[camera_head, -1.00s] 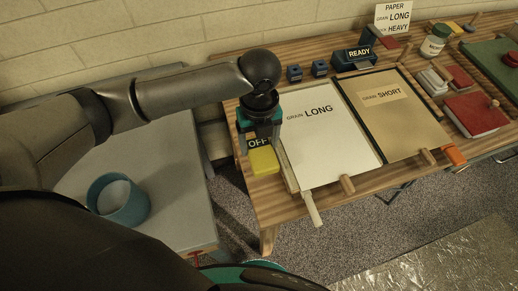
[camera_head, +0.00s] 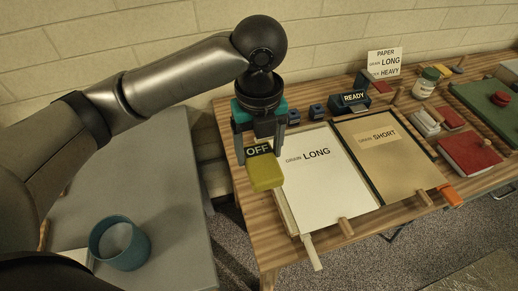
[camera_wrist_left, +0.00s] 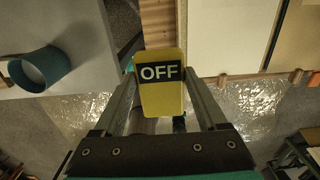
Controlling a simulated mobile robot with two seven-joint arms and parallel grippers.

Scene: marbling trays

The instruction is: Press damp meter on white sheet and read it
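The damp meter (camera_head: 266,174) is a yellow block with a black label reading OFF. My left gripper (camera_head: 260,150) is shut on it, with a finger on each side, and holds it above the table's left end. The meter and its OFF label also show between the fingers in the left wrist view (camera_wrist_left: 161,98). The white sheet (camera_head: 322,195), marked GRAIN LONG, lies just right of the meter; the meter covers part of its left border in the head view. The sheet also shows at the top right of the wrist view (camera_wrist_left: 225,40). My right gripper is not in view.
A tan GRAIN SHORT sheet (camera_head: 392,170) lies right of the white one. A READY box (camera_head: 354,101), small dark blocks (camera_head: 316,112) and a PAPER LONG HEAVY sign (camera_head: 384,62) stand behind. A grey table (camera_head: 150,190) at left holds a blue cup (camera_head: 120,243).

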